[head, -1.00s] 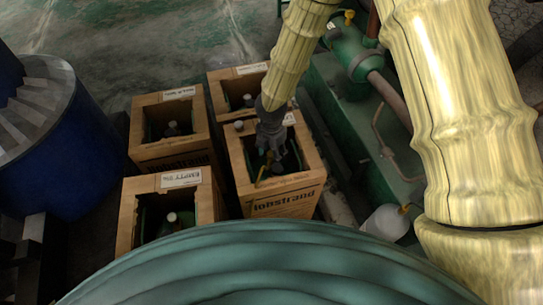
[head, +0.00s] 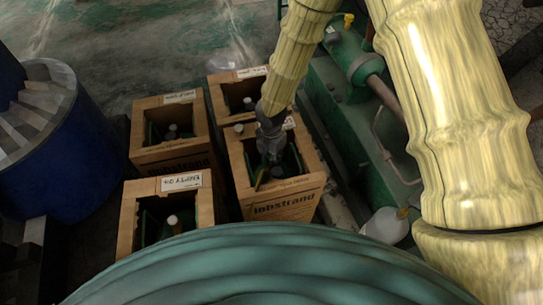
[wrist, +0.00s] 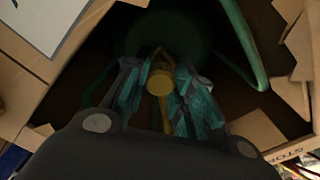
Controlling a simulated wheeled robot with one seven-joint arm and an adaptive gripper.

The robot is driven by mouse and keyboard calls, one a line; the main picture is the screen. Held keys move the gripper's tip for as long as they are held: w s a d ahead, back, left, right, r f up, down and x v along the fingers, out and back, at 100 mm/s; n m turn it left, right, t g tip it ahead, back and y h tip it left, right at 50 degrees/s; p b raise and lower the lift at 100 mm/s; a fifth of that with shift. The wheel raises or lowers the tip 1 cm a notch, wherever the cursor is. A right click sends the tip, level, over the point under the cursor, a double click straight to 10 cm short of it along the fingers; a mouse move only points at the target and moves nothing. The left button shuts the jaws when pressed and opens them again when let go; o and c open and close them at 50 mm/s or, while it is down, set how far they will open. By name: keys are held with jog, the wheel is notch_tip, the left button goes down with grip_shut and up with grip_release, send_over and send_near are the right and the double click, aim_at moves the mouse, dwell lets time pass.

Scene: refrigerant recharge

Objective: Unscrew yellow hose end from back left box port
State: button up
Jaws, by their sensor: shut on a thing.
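The port under the hose end is hidden in shadow. The back left box (head: 175,153) holds a dark cylinder with a grey top; my gripper is not in it.
The back right box (head: 221,101) and the front left box (head: 184,183) with a white label stand alongside. A dark blue drum (head: 60,160) is at the left. Green machinery (head: 335,105) and a white bottle (head: 386,225) are at the right. Box walls surround my gripper closely.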

jog(key=shift+r+p, duration=0.1)
jog(key=shift+p, duration=0.25)
jog(key=shift+n+p, duration=1.65)
jog(key=shift+n, duration=0.15)
jog(key=shift+n+p, duration=1.3)
jog(key=shift+p, duration=0.25)
jog(key=shift+n+p, duration=0.45)
jog(key=shift+n, duration=0.05)
jog(key=shift+n+p, duration=2.1)
jog(key=shift+p, duration=0.35)
jog(key=shift+n+p, duration=0.7)
jog(key=shift+p, duration=0.1)
jog(key=shift+r+p, duration=2.15)
jog(key=shift+r, duration=0.3)
